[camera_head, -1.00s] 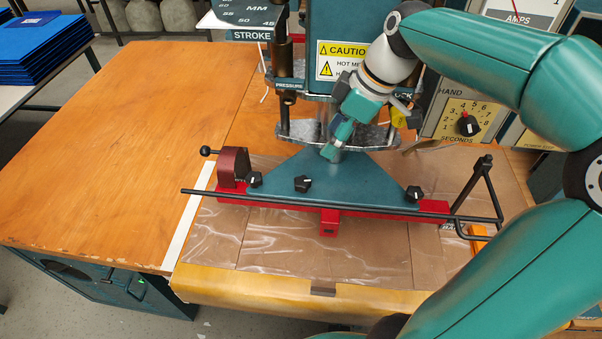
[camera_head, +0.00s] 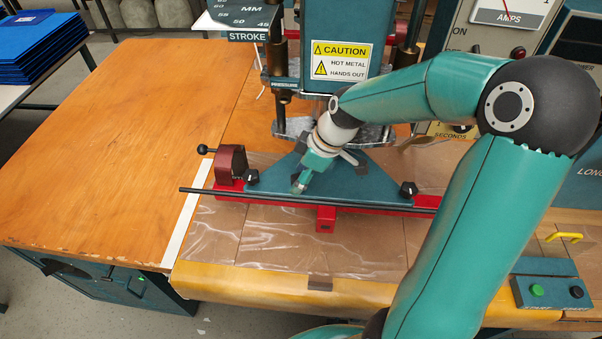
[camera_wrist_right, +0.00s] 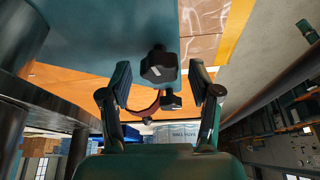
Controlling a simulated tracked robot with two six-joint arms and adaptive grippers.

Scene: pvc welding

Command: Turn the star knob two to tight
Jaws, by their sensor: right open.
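Black star knobs sit along the teal triangular plate (camera_head: 350,180). The left star knob (camera_head: 251,177) and the right star knob (camera_head: 408,188) show in the head view. The middle one, which I take as star knob two, is hidden there behind my right gripper (camera_head: 299,187). In the right wrist view a black knob with a pale mark (camera_wrist_right: 158,66) lies ahead, in line with the gap between the open fingers of my right gripper (camera_wrist_right: 159,84). Contact is not visible. Another black knob (camera_wrist_right: 171,100) shows beyond it. My left gripper is out of view.
A red bar (camera_head: 325,214) and a long black rod (camera_head: 300,200) run along the plate's front. A maroon block (camera_head: 231,163) stands at its left. The press with the caution sign (camera_head: 341,60) rises behind. The wooden table (camera_head: 120,150) is clear at left.

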